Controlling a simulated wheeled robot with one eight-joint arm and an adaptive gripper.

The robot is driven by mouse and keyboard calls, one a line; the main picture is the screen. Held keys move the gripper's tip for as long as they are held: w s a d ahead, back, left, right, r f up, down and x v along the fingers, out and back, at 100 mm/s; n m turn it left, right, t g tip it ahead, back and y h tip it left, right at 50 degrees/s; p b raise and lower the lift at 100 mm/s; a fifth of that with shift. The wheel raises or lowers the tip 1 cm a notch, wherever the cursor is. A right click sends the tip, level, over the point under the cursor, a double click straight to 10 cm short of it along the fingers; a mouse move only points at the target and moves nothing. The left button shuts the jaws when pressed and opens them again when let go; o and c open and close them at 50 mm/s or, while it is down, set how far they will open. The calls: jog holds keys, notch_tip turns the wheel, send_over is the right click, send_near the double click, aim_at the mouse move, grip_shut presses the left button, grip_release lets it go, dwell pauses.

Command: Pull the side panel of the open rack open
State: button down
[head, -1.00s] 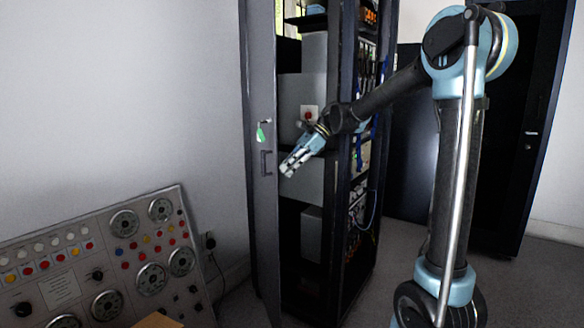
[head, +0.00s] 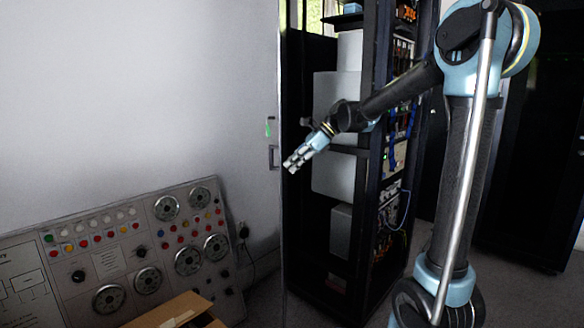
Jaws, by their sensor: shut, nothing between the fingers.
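The open rack (head: 370,200) stands right of centre with its shelves and grey boxes exposed. Its side panel (head: 282,215) is swung out from the rack and shows almost edge-on as a thin upright strip left of the opening. A handle (head: 273,157) and a green tag (head: 269,128) show at its left side. My gripper (head: 291,166) is shut and empty. In the picture it is just right of the panel's edge at handle height, in front of the rack's opening. I cannot tell whether it touches the panel.
A sloped control console (head: 130,250) with dials and buttons stands at the lower left. An open cardboard box (head: 180,312) is at the bottom edge. A dark cabinet (head: 530,150) stands at the right. The wall behind the console is bare.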

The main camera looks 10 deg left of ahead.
jog(key=shift+s+a, duration=0.1)
jog(key=shift+a, duration=0.05)
jog(key=s+v, duration=0.1)
jog(key=v, duration=0.8)
jog(key=s+d+f+n+t+h, duration=0.2)
jog(key=s+d+f+n+h, duration=0.2)
jog(key=s+d+f+n, duration=0.3)
jog(key=s+d+f+n+t+h, duration=0.2)
jog(key=s+d+f+n, duration=0.6)
jog(key=s+d+f, duration=1)
jog(key=d+f+h, duration=0.2)
jog(key=d, duration=0.5)
jog(key=shift+d+f+t+h, duration=0.25)
jog(key=shift+f+t+h, duration=0.05)
